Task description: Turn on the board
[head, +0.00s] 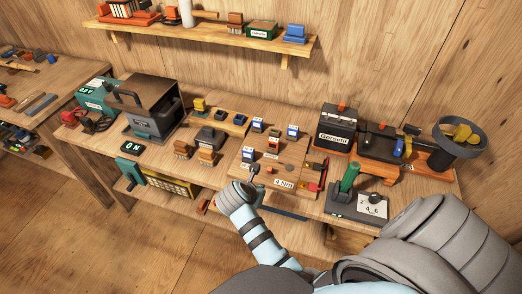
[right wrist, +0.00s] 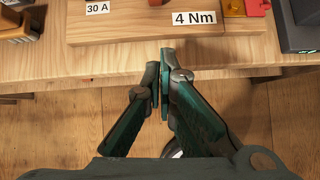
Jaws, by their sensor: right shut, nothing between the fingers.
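The wooden board (head: 240,178) lies on the workbench, carrying several small blue-and-white and red-brown blocks and a "4 Nm" label (head: 284,184). In the right wrist view the near part of the board (right wrist: 150,32) shows, with a "30 A" label (right wrist: 98,8) and the "4 Nm" label (right wrist: 193,18). My right gripper (head: 254,170) is at the board's near edge. In the right wrist view its fingers (right wrist: 165,54) are together with nothing between them, their tips just short of the board's front edge. My left gripper is not in view.
A shelf (head: 210,32) hangs behind.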

